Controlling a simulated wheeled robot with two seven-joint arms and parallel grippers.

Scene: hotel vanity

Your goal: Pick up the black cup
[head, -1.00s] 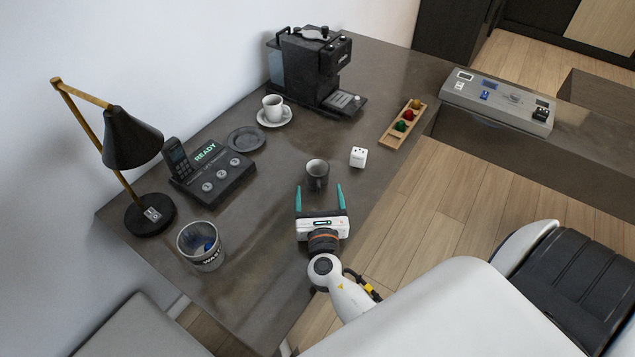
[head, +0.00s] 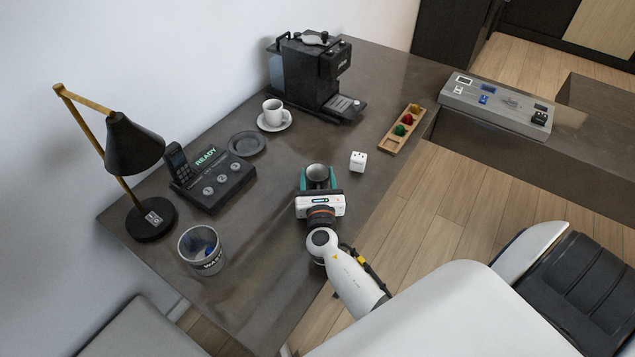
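The black cup (head: 317,173) stands upright on the dark desk near its front edge. My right gripper (head: 318,178) reaches it from the near side, with one teal finger on each side of the cup. The fingers are very close to the cup's walls; I cannot tell whether they touch or press on it. The cup's lower near side is hidden by the gripper body. My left gripper is not in view.
A white cube-shaped adapter (head: 358,161) stands just right of the cup. A wooden tray (head: 389,146) with colored balls lies beyond it. A phone dock (head: 216,186), dark saucer (head: 247,144), white cup (head: 274,112), coffee machine (head: 310,75), lamp (head: 134,145) and waste bin (head: 203,258) stand around.

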